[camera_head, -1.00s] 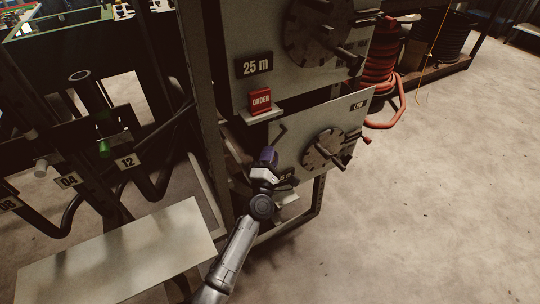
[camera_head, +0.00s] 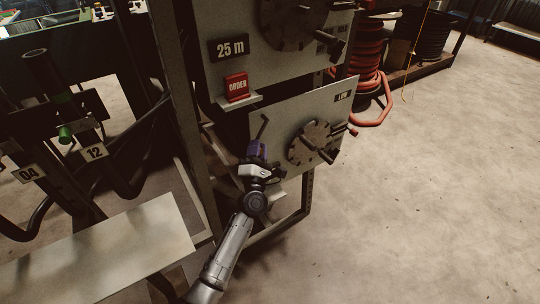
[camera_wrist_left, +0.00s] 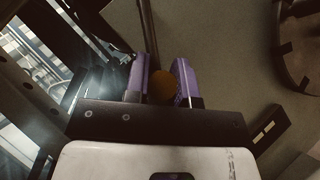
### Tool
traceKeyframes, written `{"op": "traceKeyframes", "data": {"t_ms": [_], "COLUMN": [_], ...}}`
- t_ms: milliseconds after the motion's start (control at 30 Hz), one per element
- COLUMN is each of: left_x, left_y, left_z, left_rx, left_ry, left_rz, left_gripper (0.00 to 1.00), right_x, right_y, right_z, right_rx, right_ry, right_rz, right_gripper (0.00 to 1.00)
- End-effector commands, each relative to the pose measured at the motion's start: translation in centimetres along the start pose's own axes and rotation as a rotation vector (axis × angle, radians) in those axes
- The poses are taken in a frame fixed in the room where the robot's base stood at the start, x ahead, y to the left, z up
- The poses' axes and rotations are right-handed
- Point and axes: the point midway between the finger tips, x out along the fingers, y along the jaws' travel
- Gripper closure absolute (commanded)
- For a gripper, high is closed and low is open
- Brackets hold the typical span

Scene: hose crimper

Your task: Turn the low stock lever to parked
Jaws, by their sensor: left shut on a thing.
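The lever is a thin dark bent rod (camera_head: 263,127) on the left part of the lower grey panel (camera_head: 288,117). My left gripper (camera_head: 257,152), with purple fingers, is at the rod's lower end, in front of the panel's left edge. In the left wrist view the fingers (camera_wrist_left: 161,84) are on both sides of an orange-brown round knob (camera_wrist_left: 163,90), shut on it, and the dark rod runs up behind. The fingers partly hide the knob. I see no readable parked mark. My right gripper is not in view.
A red ORDER block (camera_head: 237,87) sits on a ledge above. A pale tabletop (camera_head: 100,250) is at lower left. The floor at right is clear.

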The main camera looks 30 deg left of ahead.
Motion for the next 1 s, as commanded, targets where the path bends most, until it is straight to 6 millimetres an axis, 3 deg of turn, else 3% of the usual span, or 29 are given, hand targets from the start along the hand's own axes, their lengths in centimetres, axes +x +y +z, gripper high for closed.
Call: {"op": "traceKeyframes", "data": {"t_ms": [300,333,567,833,1000], "left_x": [-0.2,-0.2,-0.1,-0.2,-1.7], "left_y": [-0.8,-0.9,-0.7,-0.6,-0.5], "left_z": [0.2,0.2,0.2,0.2,0.3], "left_rx": [0.008,0.008,0.006,0.005,0.006], "left_ry": [-0.004,-0.004,-0.004,-0.004,-0.004], "left_rz": [-0.017,-0.018,-0.014,-0.012,-0.014], "left_gripper": [1.0,0.74,0.52,0.51,0.51], "right_x": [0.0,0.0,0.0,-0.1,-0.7], "right_y": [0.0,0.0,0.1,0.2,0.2], "right_z": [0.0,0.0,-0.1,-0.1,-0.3], "right_rx": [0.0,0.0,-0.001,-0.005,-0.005], "right_ry": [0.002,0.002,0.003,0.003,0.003], "right_rz": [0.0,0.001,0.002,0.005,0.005], "right_gripper": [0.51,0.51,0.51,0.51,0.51]}}
